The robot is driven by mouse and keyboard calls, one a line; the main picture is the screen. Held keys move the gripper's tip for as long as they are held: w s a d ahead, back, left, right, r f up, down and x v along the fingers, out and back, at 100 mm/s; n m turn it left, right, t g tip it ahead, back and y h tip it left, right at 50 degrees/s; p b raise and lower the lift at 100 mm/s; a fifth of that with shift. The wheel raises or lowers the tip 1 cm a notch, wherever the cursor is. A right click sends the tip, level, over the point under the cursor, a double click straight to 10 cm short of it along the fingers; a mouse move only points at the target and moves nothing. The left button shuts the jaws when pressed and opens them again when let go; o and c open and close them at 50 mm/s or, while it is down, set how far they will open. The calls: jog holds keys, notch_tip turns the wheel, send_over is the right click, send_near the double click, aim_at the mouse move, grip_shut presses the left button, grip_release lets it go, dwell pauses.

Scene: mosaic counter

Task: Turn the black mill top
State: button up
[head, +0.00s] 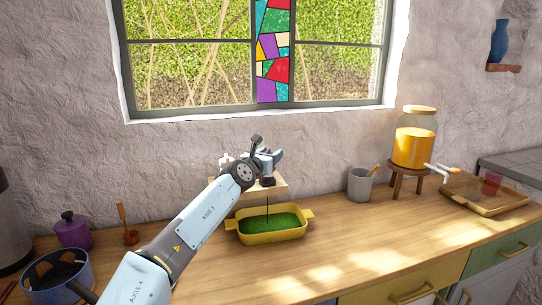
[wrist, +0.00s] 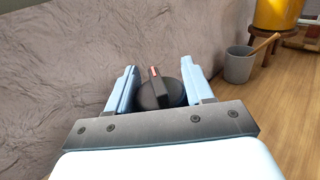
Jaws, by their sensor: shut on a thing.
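The black mill top (wrist: 154,92) is a round dark knob with a raised ridge across it and a red mark on the ridge. In the wrist view it sits between the pale blue fingers of my gripper (wrist: 158,68), one finger on each side. My gripper is shut on it. The ridge stands nearly upright in that picture, leaning slightly left. In the head view my gripper (head: 267,163) is above a pale wooden block (head: 274,189) behind the yellow dish. My arm hides part of that block, and the mill top is hard to make out there.
A yellow dish (head: 272,238) with green contents stands just in front. A grey cup (head: 360,184) with a wooden utensil, a stool (head: 396,183) bearing a jar, and a tray (head: 461,201) stand right. A purple pot (head: 73,230) and blue pan (head: 38,283) stand left.

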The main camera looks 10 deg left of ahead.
jog(key=shift+d+m+g+h, duration=0.1)
jog(key=shift+m+g+h, duration=0.35)
jog(key=shift+m+h, duration=0.7)
jog(key=shift+d+m+g+h, duration=0.1)
jog(key=shift+m+g+h, duration=0.45)
jog(key=shift+h, duration=1)
jog(key=o, duration=1)
jog(key=shift+r, duration=0.55)
jog(key=s+d+r, duration=0.2)
jog(key=s+r, duration=0.2)
jog(key=s+d+r, duration=0.2)
jog(key=s+r, duration=0.1)
jog(key=s, duration=0.1)
jog(key=s+d+r, duration=0.3)
jog(key=s+r, duration=0.1)
jog(key=shift+s+r, duration=0.1)
jog(key=shift+r, duration=0.25)
jog(key=shift+d, duration=0.1)
